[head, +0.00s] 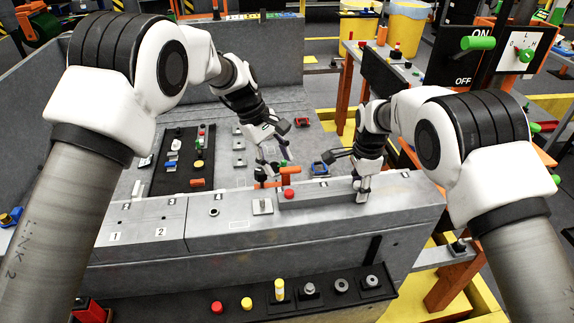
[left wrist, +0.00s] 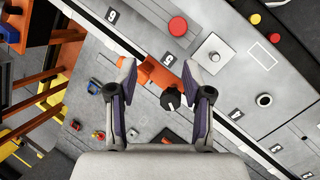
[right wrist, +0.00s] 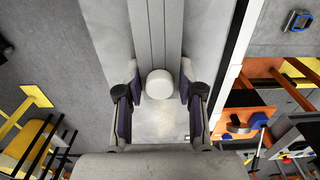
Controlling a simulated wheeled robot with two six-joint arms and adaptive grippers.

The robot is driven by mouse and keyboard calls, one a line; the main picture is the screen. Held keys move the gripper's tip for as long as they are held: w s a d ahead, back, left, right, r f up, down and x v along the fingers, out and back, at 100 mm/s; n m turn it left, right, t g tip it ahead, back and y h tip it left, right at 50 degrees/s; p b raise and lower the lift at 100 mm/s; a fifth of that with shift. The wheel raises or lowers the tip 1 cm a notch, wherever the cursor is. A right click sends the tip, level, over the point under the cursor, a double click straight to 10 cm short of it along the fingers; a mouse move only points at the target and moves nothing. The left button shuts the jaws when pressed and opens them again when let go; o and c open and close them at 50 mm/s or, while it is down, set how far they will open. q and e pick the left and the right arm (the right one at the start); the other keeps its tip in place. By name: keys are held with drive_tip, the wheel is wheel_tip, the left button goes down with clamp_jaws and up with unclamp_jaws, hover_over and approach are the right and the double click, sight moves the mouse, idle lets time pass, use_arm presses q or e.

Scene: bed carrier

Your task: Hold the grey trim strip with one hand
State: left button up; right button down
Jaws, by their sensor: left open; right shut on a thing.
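The grey trim strip (head: 322,198) lies along the top of the grey wall in the head view. In the right wrist view the grooved grey strip (right wrist: 157,35) runs away from the hand, with a pale round knob (right wrist: 159,84) at its near end. My right gripper (head: 361,188) is at the strip's right end, its fingers (right wrist: 158,90) on both sides of the knob, shut on it. My left gripper (head: 270,174) is open and empty, left of the right one. In the left wrist view its fingers (left wrist: 158,68) stand either side of an orange handle (left wrist: 153,73), without visible contact.
A red button (head: 289,193) stands by the strip's left end, and a square plate with a knob (head: 262,206) lies further left. A black panel (head: 181,160) with small parts lies on the bed floor. Several knobs line the black front shelf (head: 323,303).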

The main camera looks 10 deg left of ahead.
sight(289, 192)
use_arm(q)
drive_tip(key=s+n, duration=0.1)
drive_tip(key=n, duration=0.3)
drive_tip(key=s+d+n+y, duration=0.1)
drive_tip(key=n, duration=0.3)
drive_tip(key=s+d+n+t, duration=0.1)
drive_tip(key=n, duration=0.3)
drive_tip(key=shift+s+d+f, duration=0.1)
drive_tip(key=shift+s+d, duration=0.1)
drive_tip(key=shift+s, duration=0.15)
drive_tip(key=shift+s+d+r+y, duration=0.15)
drive_tip(key=shift+d+r+y, duration=0.3)
drive_tip(key=shift+r, duration=0.35)
drive_tip(key=shift+a+f, duration=0.1)
drive_tip(key=shift+f, duration=3.35)
clamp_jaws()
drive_tip(key=shift+r, duration=0.45)
